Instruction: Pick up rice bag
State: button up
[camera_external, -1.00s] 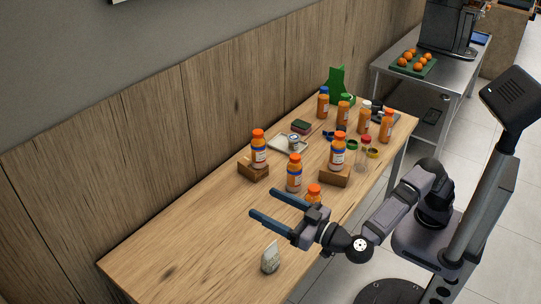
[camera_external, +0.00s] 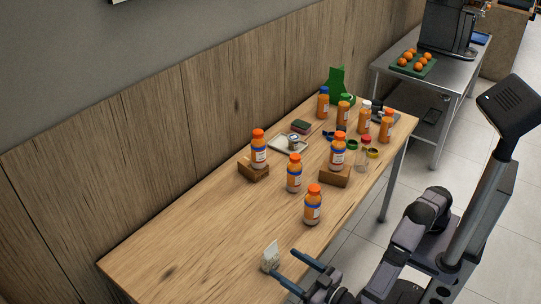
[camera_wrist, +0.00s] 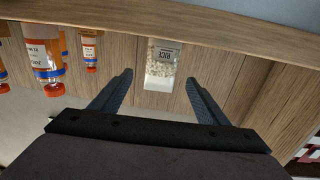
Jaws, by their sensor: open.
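The rice bag (camera_external: 270,256) is a small clear and white packet standing near the front edge of the wooden table (camera_external: 190,235). In the wrist view the rice bag (camera_wrist: 161,64) shows "RICE" lettering and lies ahead of the fingers, roughly midway between them. My gripper (camera_external: 297,271) is low at the table's front edge, to the right of the bag. Its two blue fingers are spread with nothing between them, as the wrist view of my gripper (camera_wrist: 158,86) also shows. The left finger's tip is close to the bag in the external view; I cannot tell whether it touches.
An orange juice bottle (camera_external: 313,205) stands behind the gripper, and another (camera_external: 294,173) is farther back. Two bottles stand on wooden blocks (camera_external: 335,175). More bottles and a tray (camera_external: 288,144) are farther back. The table left of the bag is clear.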

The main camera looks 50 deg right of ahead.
aim_at(275, 257)
jog(key=shift+w+d, duration=0.1)
jog(key=shift+w, duration=3.55)
jog(key=c, duration=1.1)
